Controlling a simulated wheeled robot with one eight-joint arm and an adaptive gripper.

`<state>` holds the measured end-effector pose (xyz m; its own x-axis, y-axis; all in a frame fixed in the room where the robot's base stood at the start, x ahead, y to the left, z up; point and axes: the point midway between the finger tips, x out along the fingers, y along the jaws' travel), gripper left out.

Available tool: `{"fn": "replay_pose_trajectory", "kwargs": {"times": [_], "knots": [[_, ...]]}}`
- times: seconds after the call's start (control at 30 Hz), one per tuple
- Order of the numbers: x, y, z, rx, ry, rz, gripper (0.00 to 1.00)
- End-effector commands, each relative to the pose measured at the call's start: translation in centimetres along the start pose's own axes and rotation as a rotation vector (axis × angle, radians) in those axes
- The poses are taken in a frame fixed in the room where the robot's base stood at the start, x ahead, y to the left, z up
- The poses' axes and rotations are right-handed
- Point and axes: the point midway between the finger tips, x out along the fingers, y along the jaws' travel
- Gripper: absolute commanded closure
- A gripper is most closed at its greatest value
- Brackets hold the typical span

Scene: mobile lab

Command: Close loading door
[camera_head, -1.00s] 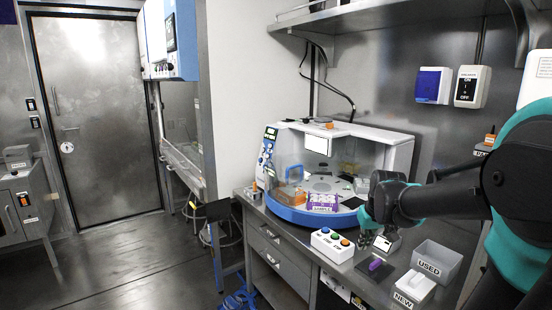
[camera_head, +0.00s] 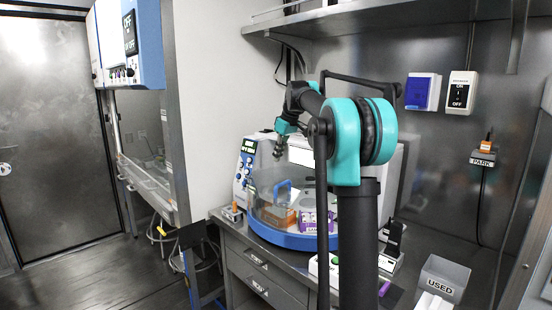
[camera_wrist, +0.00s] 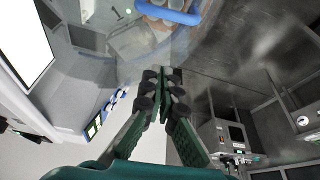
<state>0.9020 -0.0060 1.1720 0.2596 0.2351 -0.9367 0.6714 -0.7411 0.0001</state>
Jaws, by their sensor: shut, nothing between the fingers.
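The lab machine (camera_head: 262,148) has a white body and a blue rounded base (camera_head: 284,238), and stands on the bench. Its clear curved loading door (camera_head: 262,205) covers the left part of the front, with a blue loop handle (camera_head: 282,186). In the wrist view the blue handle (camera_wrist: 172,12) is at the top, beyond my fingertips and apart from them. My gripper (camera_head: 279,153) is shut and empty, above the machine's top left and above the handle. In the wrist view my gripper (camera_wrist: 163,75) has its fingers together. My arm hides the machine's right part.
Inside the machine are an orange box (camera_head: 279,217) and a purple-labelled rack (camera_head: 310,220). A button box (camera_head: 334,262), a USED bin (camera_head: 440,281) and a dark-handled tool (camera_head: 395,240) are on the bench. A shelf (camera_head: 390,18) runs above.

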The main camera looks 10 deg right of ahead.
Motion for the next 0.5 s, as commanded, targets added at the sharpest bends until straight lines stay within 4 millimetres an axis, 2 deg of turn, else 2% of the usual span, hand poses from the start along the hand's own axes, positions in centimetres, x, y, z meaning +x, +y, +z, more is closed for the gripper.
{"fn": "replay_pose_trajectory", "kwargs": {"times": [0.37,0.5], "knots": [[7.5,0.0,0.0,0.000,0.000,0.000,1.00],[7.4,0.0,2.2,0.003,0.000,0.000,1.00]]}}
